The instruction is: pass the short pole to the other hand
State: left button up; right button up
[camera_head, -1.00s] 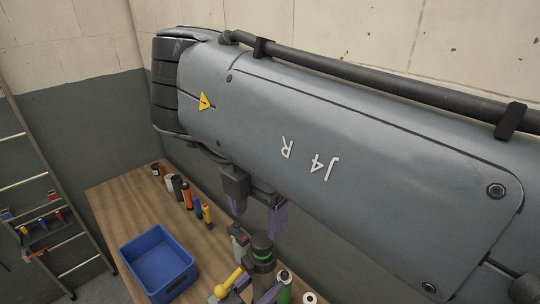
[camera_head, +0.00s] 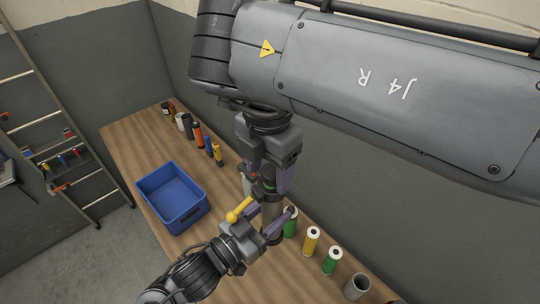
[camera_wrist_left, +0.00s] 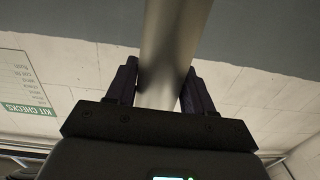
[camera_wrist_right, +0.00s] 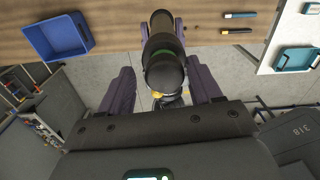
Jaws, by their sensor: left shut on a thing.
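The short pole (camera_head: 271,214) is a grey cylinder with dark end parts and a green ring near its top. It stands roughly upright above the bench. My left gripper (camera_head: 270,221) is shut on its middle; the left wrist view shows the grey shaft (camera_wrist_left: 174,45) between the fingers. My right gripper (camera_head: 266,182) comes down from above over the pole's top end. In the right wrist view its fingers are spread, with the pole's dark end (camera_wrist_right: 162,68) between them and gaps on both sides.
A blue bin (camera_head: 172,222) stands on the wooden bench (camera_head: 130,150). Several bottles and tubes line the wall side, including a yellow one (camera_head: 311,241) and a green one (camera_head: 331,261) near the grippers. A yellow knobbed piece (camera_head: 238,210) shows beside my left gripper. A ladder (camera_head: 45,130) stands left.

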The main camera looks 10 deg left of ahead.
pick_arm(q)
jog(key=shift+d, duration=0.1)
pick_arm(e)
grip_shut()
pick_arm(q)
jog(key=o, duration=1.4)
